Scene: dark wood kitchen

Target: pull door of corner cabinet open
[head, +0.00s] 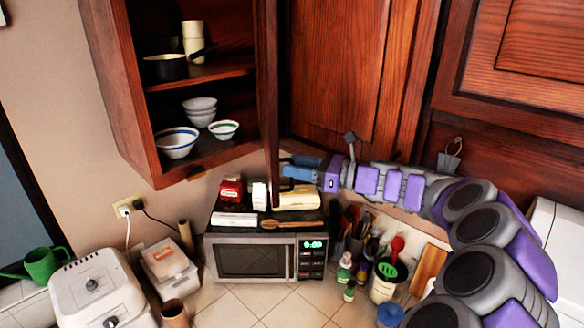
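The wall cabinet (112,80) at the upper left stands open, with its shelves in plain view. Its dark red wood door (268,85) is swung out and seen almost edge-on, to the right of the opening. My gripper (287,170) is at the lower part of this door, on its right side. The fingertips are partly hidden by the door's edge, so I cannot tell whether they touch it or are open or shut. My arm reaches in from the right. A second wood door panel (335,70) stands behind and to the right and looks closed.
Bowls (176,142) and a pan (165,67) sit on the cabinet shelves. Below are a microwave (250,258) with boxes and a wooden spoon (291,224) on top, utensils, bottles and a white appliance (95,290). The tiled counter front (262,303) is clear.

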